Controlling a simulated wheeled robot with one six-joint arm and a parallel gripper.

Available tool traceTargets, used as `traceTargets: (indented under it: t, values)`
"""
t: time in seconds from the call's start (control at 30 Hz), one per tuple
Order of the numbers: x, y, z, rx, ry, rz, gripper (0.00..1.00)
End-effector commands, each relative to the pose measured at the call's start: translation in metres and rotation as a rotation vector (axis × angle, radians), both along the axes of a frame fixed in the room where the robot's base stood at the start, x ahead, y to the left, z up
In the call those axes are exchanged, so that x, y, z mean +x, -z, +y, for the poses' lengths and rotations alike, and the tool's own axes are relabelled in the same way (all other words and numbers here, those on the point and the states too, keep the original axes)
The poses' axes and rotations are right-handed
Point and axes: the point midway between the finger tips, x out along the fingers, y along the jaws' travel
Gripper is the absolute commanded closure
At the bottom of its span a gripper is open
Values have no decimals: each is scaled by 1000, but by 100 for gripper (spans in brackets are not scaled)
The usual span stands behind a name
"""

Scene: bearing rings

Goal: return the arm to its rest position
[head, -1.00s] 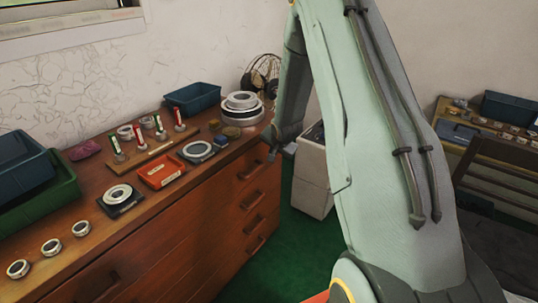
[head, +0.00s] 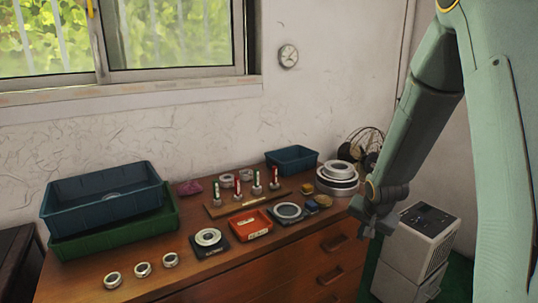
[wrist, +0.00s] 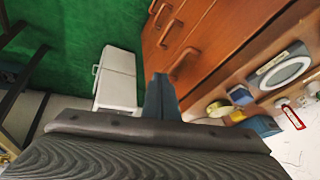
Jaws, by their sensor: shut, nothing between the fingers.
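My arm, pale green, fills the right side of the head view and bends down to my gripper (head: 367,230). The gripper hangs in front of the right end of the wooden cabinet (head: 270,268), apart from the bearing parts on top. In the wrist view my gripper (wrist: 160,80) shows its two dark fingers pressed together, with nothing between them. Beyond the fingers are the cabinet's drawer fronts (wrist: 190,25) and the green floor (wrist: 60,45).
On the cabinet stand a board with several upright pegs (head: 250,202), an orange tray (head: 250,224), loose rings (head: 142,269), stacked bins (head: 100,205) and large rings (head: 338,178). A white box-shaped unit (head: 420,240) stands right of the cabinet, near my gripper.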

Motion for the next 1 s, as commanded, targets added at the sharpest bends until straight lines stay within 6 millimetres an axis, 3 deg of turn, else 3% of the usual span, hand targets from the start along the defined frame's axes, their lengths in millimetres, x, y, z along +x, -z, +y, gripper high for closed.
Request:
traceTargets:
  t: [0.1, 0.3, 0.4, 0.5, 0.63, 1.0]
  values:
    - [-58, -22, 33, -48, -152, 119, 100]
    - [-161, -46, 78, -86, -420, 311, 100]
    - [-204, -53, 94, -84, -534, 380, 100]
    - [-234, -57, 105, -79, -615, 426, 100]
    - [-252, -60, 112, -74, -667, 455, 100]
    - [-254, -60, 112, -72, -670, 457, 100]
